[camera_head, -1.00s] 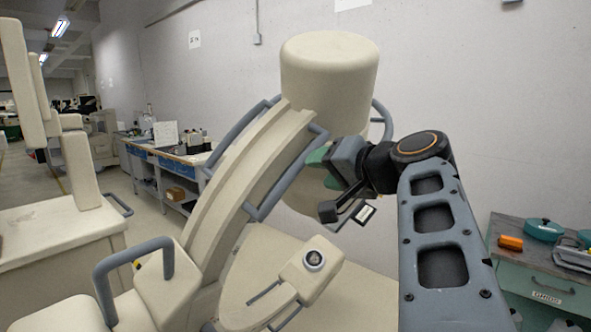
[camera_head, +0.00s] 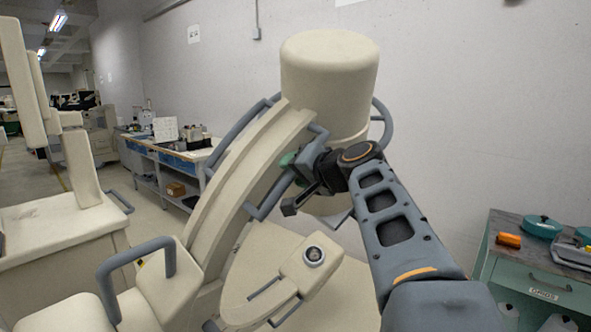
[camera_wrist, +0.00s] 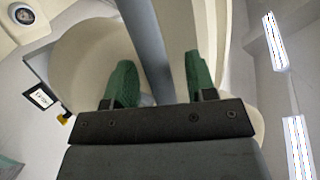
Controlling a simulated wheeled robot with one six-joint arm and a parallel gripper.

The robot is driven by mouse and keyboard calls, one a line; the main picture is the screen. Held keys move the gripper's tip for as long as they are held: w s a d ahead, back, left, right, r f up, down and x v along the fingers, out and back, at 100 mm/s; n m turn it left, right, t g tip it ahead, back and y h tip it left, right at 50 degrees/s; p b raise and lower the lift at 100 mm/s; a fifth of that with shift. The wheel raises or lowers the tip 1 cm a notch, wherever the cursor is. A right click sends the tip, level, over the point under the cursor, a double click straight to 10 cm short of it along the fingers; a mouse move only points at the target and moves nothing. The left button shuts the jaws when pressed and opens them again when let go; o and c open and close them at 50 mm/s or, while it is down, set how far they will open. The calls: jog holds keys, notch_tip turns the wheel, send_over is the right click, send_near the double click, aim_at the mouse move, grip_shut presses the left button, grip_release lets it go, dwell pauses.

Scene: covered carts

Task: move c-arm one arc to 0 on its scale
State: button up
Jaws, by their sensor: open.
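The c-arm's cream curved arc (camera_head: 225,200) rises from lower left to upper right, ending at a large cream cylindrical head (camera_head: 328,90). A grey rail handle (camera_head: 262,205) runs along the arc's right side. My gripper (camera_head: 289,160) is at the upper part of this handle, coming from the right. In the wrist view my gripper (camera_wrist: 157,85) is open, and a grey bar (camera_wrist: 147,45) passes between its green pads. The bar lies closer to the left pad; a gap shows to the right pad. No scale reading can be made out.
A cream base piece with a round dial (camera_head: 314,255) stands below the gripper. Another grey handle (camera_head: 132,262) is at lower left. A green drawer cabinet (camera_head: 540,275) stands at right, and a workbench (camera_head: 172,158) at the back left. A small framed label (camera_wrist: 42,97) shows in the wrist view.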

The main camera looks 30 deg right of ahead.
jog(key=shift+w, duration=0.1)
jog(key=shift+c, duration=0.5)
grip_shut()
